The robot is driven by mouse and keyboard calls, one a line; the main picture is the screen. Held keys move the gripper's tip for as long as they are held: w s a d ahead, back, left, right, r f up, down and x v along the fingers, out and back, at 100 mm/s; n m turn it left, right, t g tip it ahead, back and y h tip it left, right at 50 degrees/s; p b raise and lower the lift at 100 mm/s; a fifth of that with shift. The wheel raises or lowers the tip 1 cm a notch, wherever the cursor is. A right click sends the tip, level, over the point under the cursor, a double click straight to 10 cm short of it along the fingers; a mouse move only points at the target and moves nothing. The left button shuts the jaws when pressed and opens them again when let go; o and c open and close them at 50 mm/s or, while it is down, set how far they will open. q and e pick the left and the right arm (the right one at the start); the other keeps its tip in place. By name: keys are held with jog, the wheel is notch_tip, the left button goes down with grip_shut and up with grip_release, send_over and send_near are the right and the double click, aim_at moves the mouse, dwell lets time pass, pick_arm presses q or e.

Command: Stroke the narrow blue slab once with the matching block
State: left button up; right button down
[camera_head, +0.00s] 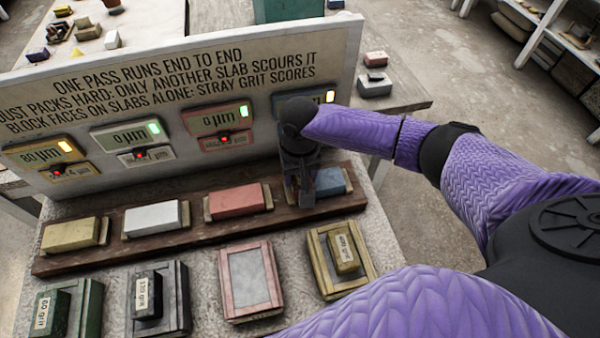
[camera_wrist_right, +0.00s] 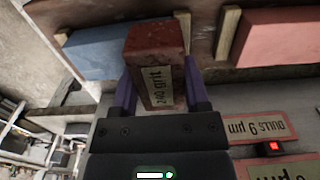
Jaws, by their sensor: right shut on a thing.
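The blue slab (camera_head: 332,182) lies at the right end of the dark wooden rack, partly hidden by my right gripper (camera_head: 302,190). In the right wrist view the blue slab (camera_wrist_right: 98,50) is at upper left. My right gripper (camera_wrist_right: 161,90) is shut on a red-brown block (camera_wrist_right: 153,50) labelled 240 grit. The block is close to the blue slab's end, by the gap toward the pink slab; I cannot tell whether they touch. In the head view the gripper hides the block. My left gripper is not in view.
Yellow (camera_head: 70,234), white (camera_head: 151,218) and pink (camera_head: 237,202) slabs share the rack (camera_head: 120,246). In front, a pink tray (camera_head: 228,298) is empty; green, dark grey and yellow trays hold blocks. A sign panel (camera_head: 340,60) with displays stands behind.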

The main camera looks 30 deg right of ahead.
aim_at(337, 176)
jog(key=shift+d, duration=0.1)
jog(key=shift+s+d+p, duration=0.2)
jog(key=shift+d+p, duration=0.3)
jog(key=shift+p, duration=0.1)
jog(key=shift+s+d+p, duration=0.25)
jog(key=shift+d+p, duration=0.55)
jog(key=shift+d, duration=0.1)
jog(key=shift+s+d+p, duration=0.1)
jog(key=shift+d+p, duration=0.25)
jog(key=shift+d, duration=0.15)
jog(key=shift+s+d+p, duration=0.2)
jog(key=shift+d+p, duration=0.3)
jog(key=shift+d, duration=0.25)
jog(key=shift+s+d+p, duration=0.1)
jog(key=shift+d+p, duration=0.25)
jog(key=shift+d, duration=0.25)
jog(key=shift+s+d, duration=0.15)
jog(key=shift+d, duration=0.45)
jog(key=shift+r+p, duration=0.1)
jog(key=shift+p, duration=0.2)
